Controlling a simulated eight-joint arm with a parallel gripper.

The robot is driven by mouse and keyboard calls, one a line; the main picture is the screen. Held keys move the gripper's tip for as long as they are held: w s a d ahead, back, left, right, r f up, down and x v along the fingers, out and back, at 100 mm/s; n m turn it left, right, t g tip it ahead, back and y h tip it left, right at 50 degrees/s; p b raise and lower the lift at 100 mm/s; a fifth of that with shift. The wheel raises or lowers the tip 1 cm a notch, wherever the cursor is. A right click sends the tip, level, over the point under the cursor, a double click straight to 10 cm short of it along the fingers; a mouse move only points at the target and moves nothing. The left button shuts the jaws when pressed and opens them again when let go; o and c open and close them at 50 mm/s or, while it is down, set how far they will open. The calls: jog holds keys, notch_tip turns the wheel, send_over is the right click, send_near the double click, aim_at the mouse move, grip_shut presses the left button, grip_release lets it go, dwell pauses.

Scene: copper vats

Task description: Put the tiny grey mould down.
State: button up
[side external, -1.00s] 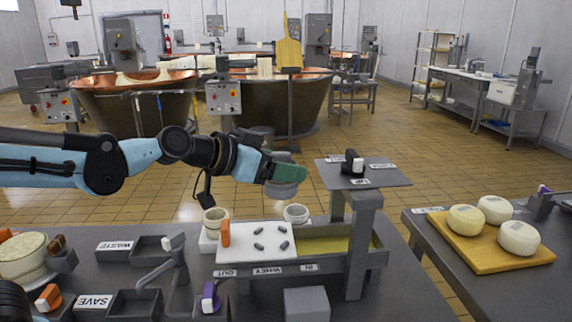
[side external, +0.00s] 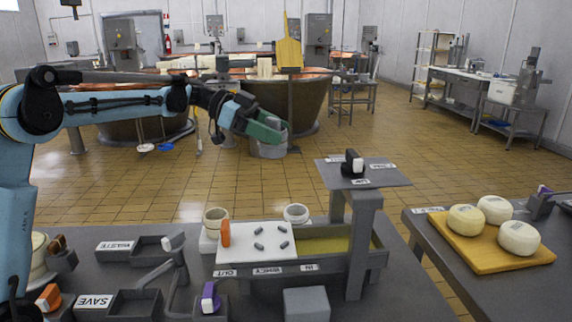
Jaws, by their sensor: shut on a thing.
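The tiny grey mould (side external: 283,126) is held in my gripper (side external: 271,132), whose green fingers are shut on it. The mould is up in the air, well above the dark table, behind and above the vat-like tray. The green fingers cover part of it, and its grey outline is hard to part from the grey shape behind and below it. My gripper points down and to the right.
A white draining board (side external: 262,262) holds several small dark pieces, beside a tray of yellowish whey (side external: 335,240). Two pale moulds (side external: 216,214) (side external: 296,208) stand behind. A raised grey platform (side external: 390,176) is at right. Bins (side external: 135,303) are at left.

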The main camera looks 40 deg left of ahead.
jog(key=shift+w+a+r+m+g, duration=0.15)
jog(key=shift+a+r+g, duration=0.1)
jog(key=shift+a, duration=0.3)
jog(key=shift+w+a+r+m+g, duration=0.1)
jog(key=shift+a+r+m+g, duration=0.1)
jog(key=shift+a, duration=0.35)
jog(key=shift+a+f, duration=0.1)
jog(key=shift+f, duration=0.15)
notch_tip(320, 180, down, 22)
jog(key=shift+f, duration=0.15)
jog(key=shift+f, duration=0.1)
jog(key=o, duration=1.1)
jog(key=v, duration=1.2)
